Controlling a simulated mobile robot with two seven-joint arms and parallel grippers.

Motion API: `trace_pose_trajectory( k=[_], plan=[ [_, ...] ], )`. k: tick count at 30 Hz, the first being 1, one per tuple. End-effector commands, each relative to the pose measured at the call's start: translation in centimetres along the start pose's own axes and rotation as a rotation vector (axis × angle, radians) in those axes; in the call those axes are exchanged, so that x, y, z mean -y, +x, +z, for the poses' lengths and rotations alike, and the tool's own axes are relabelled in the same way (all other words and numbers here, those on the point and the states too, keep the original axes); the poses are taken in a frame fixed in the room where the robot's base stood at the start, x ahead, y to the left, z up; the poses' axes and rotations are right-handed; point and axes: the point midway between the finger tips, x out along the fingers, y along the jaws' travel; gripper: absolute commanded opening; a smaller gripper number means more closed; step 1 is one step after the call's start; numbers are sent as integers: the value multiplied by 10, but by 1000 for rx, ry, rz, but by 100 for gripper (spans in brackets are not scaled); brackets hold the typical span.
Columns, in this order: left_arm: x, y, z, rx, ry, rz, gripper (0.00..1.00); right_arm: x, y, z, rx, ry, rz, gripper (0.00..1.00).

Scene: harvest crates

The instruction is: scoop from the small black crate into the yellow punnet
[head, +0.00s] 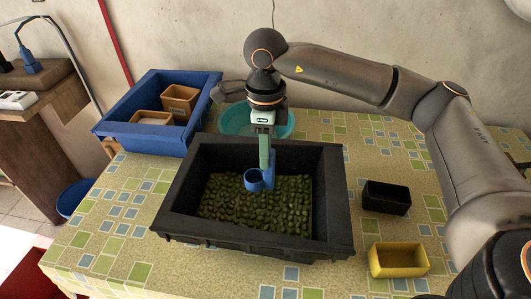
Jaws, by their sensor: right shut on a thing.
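The black crate (170,215) stands in the middle of the table, with a bed of small green pieces (285,212) inside. My right gripper (264,148) points down over the crate and is shut on a blue scoop (254,181). The scoop's cup is within the crate, at or just above the green pieces; I cannot tell whether it touches them. What the cup holds is hard to see. The yellow punnet (400,271) stands upright on the table, right of the crate near the front, and looks empty. My left gripper is not in view.
A black punnet (386,208) stands behind the yellow one. A blue crate (145,137) with two brown containers is at the back left. A teal bowl (285,131) sits behind the black crate. The tiled tabletop (130,205) is clear at the left.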

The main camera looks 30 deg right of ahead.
Motion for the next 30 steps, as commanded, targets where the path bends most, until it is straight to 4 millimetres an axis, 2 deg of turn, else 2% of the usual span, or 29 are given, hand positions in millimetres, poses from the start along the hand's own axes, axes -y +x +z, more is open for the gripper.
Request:
trace_pose_trajectory(
  k=[1,21,30],
  plan=[
    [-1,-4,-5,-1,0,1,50,0,-8,0,1,0,0,0],
    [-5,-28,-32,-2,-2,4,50,0,-61,0,1,1,0,0],
    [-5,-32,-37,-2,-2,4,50,0,-72,0,1,0,0,0]
  ],
)
